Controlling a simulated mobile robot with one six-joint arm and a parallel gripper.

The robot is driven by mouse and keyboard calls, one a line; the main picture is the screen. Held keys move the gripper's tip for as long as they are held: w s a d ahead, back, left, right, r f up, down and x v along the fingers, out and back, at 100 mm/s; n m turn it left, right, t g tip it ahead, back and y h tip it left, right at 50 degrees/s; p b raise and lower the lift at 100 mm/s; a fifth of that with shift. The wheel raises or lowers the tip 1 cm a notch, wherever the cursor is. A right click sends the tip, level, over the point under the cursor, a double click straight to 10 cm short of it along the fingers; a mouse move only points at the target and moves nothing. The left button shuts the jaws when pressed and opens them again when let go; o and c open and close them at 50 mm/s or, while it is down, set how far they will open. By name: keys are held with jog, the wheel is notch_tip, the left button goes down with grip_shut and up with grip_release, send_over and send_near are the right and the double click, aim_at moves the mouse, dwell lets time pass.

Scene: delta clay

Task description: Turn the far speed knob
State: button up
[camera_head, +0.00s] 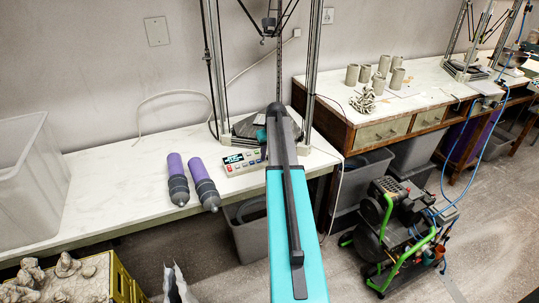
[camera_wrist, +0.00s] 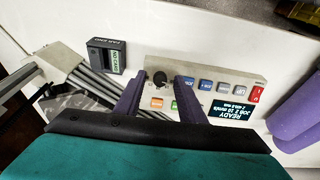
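A pale control box (camera_wrist: 228,70) lies on the white worktop, with a row of coloured buttons and a dark display. It also shows in the head view (camera_head: 238,167), partly covered by my arm. One dark round knob (camera_wrist: 160,79) sits at its left end in the wrist view; no other knob can be made out. My gripper (camera_wrist: 161,76) is open, with one purple finger on each side of the knob. I cannot tell whether the fingers touch it.
A small dark box (camera_wrist: 105,56) with labels stands left of the control box in the wrist view. Two purple-and-grey cylinders (camera_head: 203,182) lie beside the box. A metal-framed machine (camera_head: 218,70) stands behind. A clear bin (camera_head: 32,185) is at left.

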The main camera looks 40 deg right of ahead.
jog(key=shift+r, duration=0.1)
jog(key=b+v, duration=0.1)
jog(key=v, duration=1.2)
jog(key=shift+r+b, duration=0.35)
jog(key=shift+s, duration=0.15)
